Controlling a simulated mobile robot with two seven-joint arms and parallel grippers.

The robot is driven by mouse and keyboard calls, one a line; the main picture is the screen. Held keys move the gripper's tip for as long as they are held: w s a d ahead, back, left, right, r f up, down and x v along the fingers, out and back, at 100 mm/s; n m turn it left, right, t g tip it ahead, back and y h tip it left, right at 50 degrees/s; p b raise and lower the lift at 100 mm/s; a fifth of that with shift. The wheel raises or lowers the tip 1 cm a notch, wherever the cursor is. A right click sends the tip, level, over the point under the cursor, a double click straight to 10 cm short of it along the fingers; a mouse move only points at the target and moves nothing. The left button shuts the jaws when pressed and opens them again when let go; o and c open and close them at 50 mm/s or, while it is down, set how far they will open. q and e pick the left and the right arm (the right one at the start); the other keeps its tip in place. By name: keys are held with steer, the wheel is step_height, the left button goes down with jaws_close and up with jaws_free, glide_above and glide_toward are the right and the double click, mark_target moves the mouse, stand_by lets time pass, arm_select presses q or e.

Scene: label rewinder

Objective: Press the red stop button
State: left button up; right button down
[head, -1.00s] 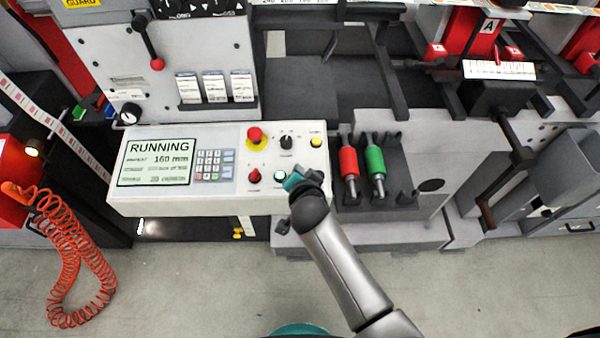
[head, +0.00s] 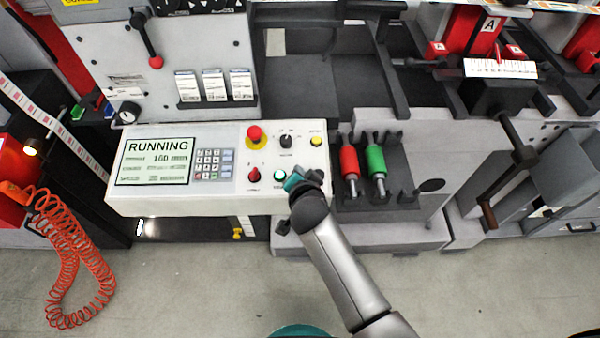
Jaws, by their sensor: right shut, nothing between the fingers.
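A red mushroom-shaped button (head: 254,132) on a yellow ring sits at the top of the grey-white control panel (head: 220,206). A smaller red control (head: 254,174) sits below it; its label is too small to read. My right gripper (head: 293,181) is shut and empty over the panel's lower right part. It is right of both red controls and beside a green-white button (head: 280,174), apart from the mushroom button. The panel's screen (head: 155,162) reads RUNNING. My left gripper is not in view.
A black knob (head: 286,141) and a yellow button (head: 317,141) are on the panel's upper right. Red (head: 349,162) and green (head: 376,161) handled tools stand in a dark holder right of the panel. A coiled orange hose (head: 70,255) hangs at the left.

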steer(key=shift+f+b, duration=0.45)
steer(key=shift+f, duration=0.05)
stand_by(0.5)
stand_by(0.3)
steer(key=shift+s+r+p, duration=0.1)
steer(key=shift+r+p, duration=0.8)
steer(key=shift+r, duration=0.05)
